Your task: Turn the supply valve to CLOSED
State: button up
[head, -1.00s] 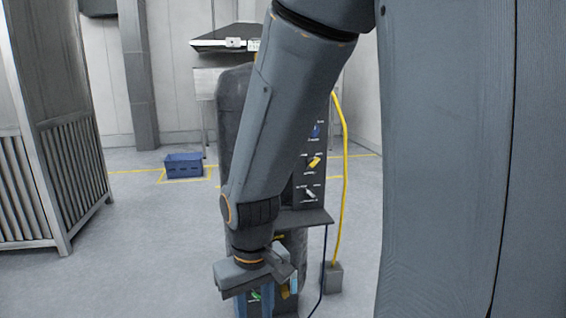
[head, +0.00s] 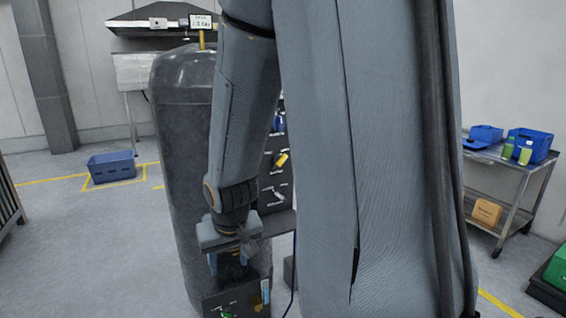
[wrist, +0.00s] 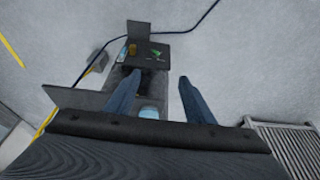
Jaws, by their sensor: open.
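A grey piston filler with a rounded tank (head: 180,130) stands ahead, partly hidden behind my arm. Its upright panel carries a blue knob (head: 279,123), a yellow handle (head: 282,159) and a pale lever. In the wrist view the green handle (wrist: 155,53) lies on the box beyond my fingertips. The labels are too small to read, so I cannot tell which control is the supply valve. My gripper (head: 230,262) is open, pointing down near the box; its jaws (wrist: 155,85) look empty.
A dark shelf (head: 275,223) juts from the panel beside my gripper. A cable (wrist: 150,45) runs on the floor by the box. A blue crate (head: 111,167) sits at left, and a cart (head: 510,160) with bins stands at right.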

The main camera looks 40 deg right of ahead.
jog(key=w+d+r+m+t+h, duration=0.1)
jog(key=w+d+m+t, duration=0.25)
jog(key=w+d, duration=0.45)
jog(key=m+t+h+p, duration=0.15)
jog(key=m+t, duration=0.35)
jog(key=t, duration=0.5)
send_near(282, 163)
jog(key=x, duration=0.2)
jog(key=shift+h, duration=0.25)
jog(key=p+x, duration=0.1)
jog(key=x, duration=0.6)
jog(key=shift+w, duration=0.3)
jog(key=shift+c, duration=0.3)
jog(key=c, duration=1)
